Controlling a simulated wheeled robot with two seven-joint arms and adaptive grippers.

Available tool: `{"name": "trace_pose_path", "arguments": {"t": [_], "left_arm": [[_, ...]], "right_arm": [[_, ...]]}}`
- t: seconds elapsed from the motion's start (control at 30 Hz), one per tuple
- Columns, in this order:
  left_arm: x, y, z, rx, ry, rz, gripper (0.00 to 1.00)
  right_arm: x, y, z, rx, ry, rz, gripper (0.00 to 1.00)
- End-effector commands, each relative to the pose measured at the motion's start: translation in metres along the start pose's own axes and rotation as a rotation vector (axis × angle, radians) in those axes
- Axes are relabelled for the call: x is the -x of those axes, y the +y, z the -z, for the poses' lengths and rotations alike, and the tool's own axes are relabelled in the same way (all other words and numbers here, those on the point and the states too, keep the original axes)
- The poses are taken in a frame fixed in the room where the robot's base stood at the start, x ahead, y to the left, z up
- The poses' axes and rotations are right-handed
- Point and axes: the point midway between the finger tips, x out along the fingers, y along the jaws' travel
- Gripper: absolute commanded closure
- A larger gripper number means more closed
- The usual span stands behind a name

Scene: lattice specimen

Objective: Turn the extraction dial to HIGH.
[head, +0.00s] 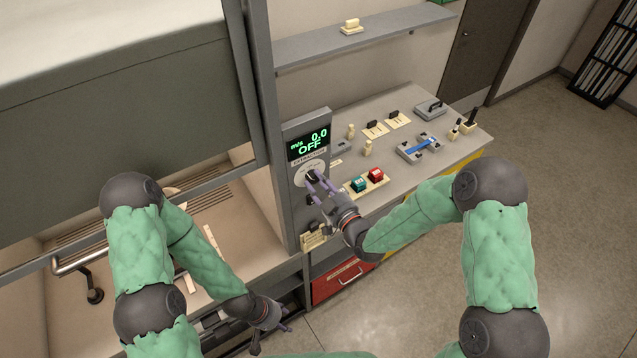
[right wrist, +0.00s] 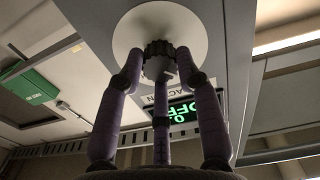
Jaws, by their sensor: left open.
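The extraction dial (head: 313,177) is a dark knob on a round pale plate, on the grey control panel below the EXTRACTION label. The display (head: 308,143) above it reads 0.0 m/s and OFF in green. My right gripper (head: 315,188) is at the dial. In the right wrist view its fingers (right wrist: 160,65) reach up around the dark ribbed knob (right wrist: 159,48); whether they press on it I cannot tell. The OFF display (right wrist: 183,112) shows behind the fingers. My left gripper (head: 270,340) is open and empty, low in the head view, away from the dial.
A bench (head: 400,110) right of the panel carries a green and a red button (head: 375,174), small switches and a blue-barred fixture (head: 421,147). A fume hood with a grey sash (head: 120,110) stands left. A shelf (head: 370,35) runs above the bench. Open floor lies right.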

Motion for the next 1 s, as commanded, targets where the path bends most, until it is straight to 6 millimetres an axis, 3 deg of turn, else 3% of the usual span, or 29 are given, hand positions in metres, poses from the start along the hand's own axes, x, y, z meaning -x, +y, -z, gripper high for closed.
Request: {"name": "trace_pose_path", "arguments": {"t": [0.47, 1.0], "left_arm": [[-0.014, -0.005, 0.001, 0.0, 0.0, 0.0, 0.5], [-0.071, -0.025, 0.003, 0.0, 0.0, 0.0, 0.5]], "right_arm": [[0.0, 0.0, 0.0, -0.085, 0.007, 0.0, 0.98], [-0.001, 0.001, -0.001, -0.55, 0.009, 0.001, 0.98]]}}
